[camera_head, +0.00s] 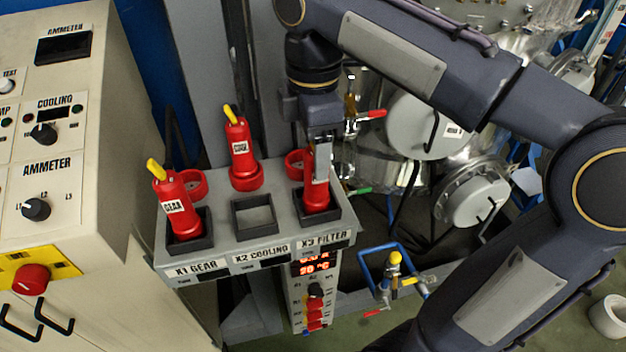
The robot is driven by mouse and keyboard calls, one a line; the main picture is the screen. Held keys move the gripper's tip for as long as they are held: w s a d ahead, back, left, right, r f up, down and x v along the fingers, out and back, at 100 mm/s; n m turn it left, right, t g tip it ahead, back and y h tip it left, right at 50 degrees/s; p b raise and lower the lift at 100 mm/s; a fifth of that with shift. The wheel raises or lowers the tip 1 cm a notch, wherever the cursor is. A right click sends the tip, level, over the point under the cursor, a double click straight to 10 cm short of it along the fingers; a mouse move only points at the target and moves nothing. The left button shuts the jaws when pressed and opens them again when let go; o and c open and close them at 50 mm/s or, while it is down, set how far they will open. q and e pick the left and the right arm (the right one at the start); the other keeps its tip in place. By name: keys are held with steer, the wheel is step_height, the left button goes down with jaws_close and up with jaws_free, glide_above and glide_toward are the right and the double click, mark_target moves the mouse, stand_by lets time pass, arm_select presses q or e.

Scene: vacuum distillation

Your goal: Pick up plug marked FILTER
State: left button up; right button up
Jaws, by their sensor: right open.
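The red plug in the X3 FILTER socket (315,201) stands upright at the right end of the grey socket box (268,233). My right gripper (319,165) comes down over this plug from above, with a light metal finger in front of it. The gripper is open, and it hides the plug's upper part and any label there. I cannot tell whether the fingers touch the plug. My left gripper is not in view.
A red plug marked GEAR (176,208) stands in the X1 socket. Another red plug (242,154) stands behind the empty X2 COOLING socket (254,215). A cream control cabinet (106,150) is at left; glass and metal vessels (425,130) are behind at right.

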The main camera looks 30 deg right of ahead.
steer(key=shift+s+d+f, duration=0.1)
steer(key=shift+s+f, duration=0.05)
steer(key=shift+f, duration=0.35)
steer(key=shift+s+d+f, duration=0.1)
steer(key=shift+f, duration=0.4)
steer(key=shift+a, duration=0.1)
steer(key=shift+w, duration=0.1)
jaws_close()
